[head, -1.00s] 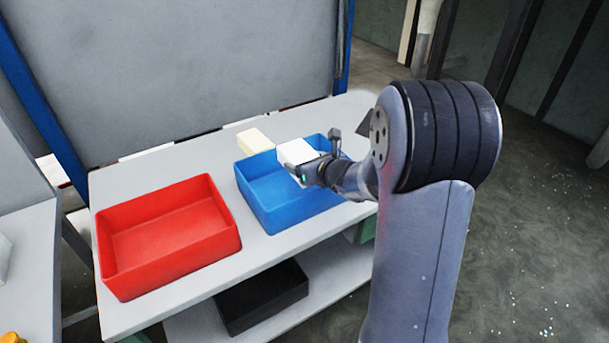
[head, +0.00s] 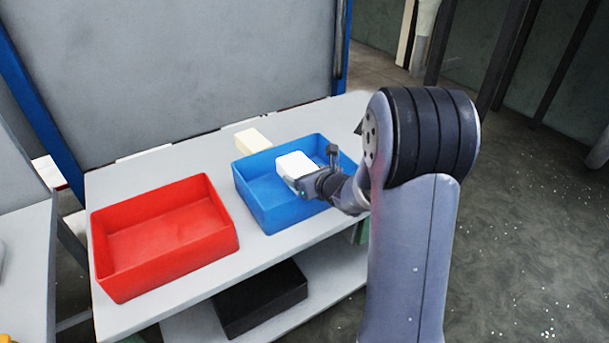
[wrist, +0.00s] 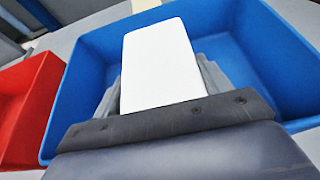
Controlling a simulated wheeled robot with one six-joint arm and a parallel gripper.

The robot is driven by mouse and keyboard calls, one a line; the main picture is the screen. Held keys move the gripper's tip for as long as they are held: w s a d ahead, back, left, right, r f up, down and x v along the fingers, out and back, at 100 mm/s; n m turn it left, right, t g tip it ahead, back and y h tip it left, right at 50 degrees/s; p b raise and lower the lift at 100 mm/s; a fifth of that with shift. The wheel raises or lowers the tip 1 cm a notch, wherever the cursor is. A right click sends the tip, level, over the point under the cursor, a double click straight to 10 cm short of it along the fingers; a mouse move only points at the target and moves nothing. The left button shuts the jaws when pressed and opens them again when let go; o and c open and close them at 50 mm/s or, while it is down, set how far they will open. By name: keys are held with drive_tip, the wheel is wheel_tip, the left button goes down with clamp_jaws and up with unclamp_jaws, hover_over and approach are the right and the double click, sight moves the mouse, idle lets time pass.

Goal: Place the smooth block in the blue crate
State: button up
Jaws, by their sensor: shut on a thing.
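The white block (head: 294,167) is held by my gripper (head: 301,181), which is shut on it. The block is over the blue crate (head: 262,204), and whether it touches the crate floor cannot be told. In the wrist view the white block (wrist: 160,62) stands between the two fingers of my gripper (wrist: 162,85), with the blue crate (wrist: 262,62) around it. Its visible faces look plain and even. The crate floor under the block is hidden.
A red crate (head: 222,243) stands left of the blue crate on the grey table (head: 140,170). A cream block (head: 252,140) lies on the table behind the blue crate. A black bin (head: 262,300) sits on the lower shelf. A grey panel rises behind the table.

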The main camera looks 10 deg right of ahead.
drive_tip(key=shift+f, duration=0.2)
drive_tip(key=o, duration=1)
drive_tip(key=shift+s+f, duration=0.15)
drive_tip(key=shift+f, duration=0.05)
drive_tip(key=shift+c, duration=0.2)
drive_tip(key=shift+r, duration=0.1)
drive_tip(key=shift+r+p, duration=0.6)
drive_tip(key=shift+p, duration=0.3)
drive_tip(key=b+v, duration=0.1)
drive_tip(key=v, duration=1.1)
drive_tip(key=shift+r, duration=0.25)
